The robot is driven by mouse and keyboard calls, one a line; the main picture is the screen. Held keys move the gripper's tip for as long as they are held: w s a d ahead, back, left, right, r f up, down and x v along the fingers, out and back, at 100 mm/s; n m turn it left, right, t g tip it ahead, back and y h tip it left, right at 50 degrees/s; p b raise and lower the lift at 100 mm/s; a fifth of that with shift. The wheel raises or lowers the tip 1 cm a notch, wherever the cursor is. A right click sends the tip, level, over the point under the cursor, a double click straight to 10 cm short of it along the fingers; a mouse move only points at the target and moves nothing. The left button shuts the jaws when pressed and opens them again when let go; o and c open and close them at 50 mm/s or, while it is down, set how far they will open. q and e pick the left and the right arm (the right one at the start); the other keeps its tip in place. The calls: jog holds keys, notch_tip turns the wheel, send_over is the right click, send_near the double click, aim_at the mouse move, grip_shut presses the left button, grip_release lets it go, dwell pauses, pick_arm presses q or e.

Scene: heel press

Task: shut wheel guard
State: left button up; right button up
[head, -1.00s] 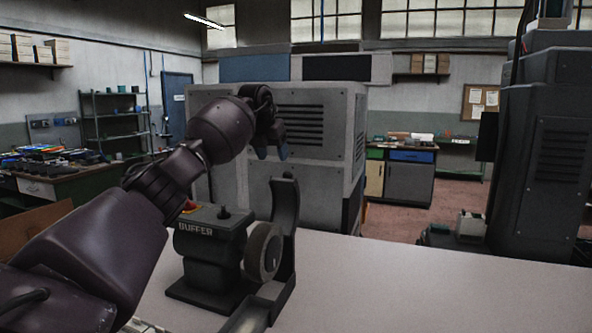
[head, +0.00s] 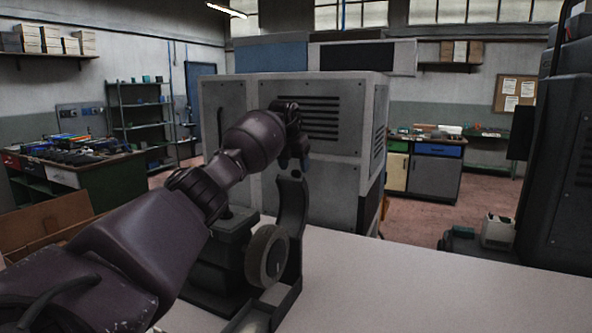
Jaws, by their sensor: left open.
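The buffer (head: 217,262) is a dark bench machine on the pale table, partly hidden behind my left arm. Its round wheel (head: 266,255) faces right and is exposed on the near side. The wheel guard (head: 293,215) is a dark curved upright piece standing behind and to the right of the wheel, swung away from it. My left gripper (head: 295,162) is open, fingers pointing down, at the top end of the guard. Whether it touches the guard I cannot tell. My right gripper is not in view.
The pale table (head: 400,285) is clear to the right of the buffer. A cardboard box (head: 45,228) is at the left edge. A large grey cabinet (head: 335,185) stands behind the table. A dark machine (head: 560,190) stands at the right.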

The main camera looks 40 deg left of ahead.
pick_arm(q)
jog(key=shift+x, duration=1.4)
grip_shut()
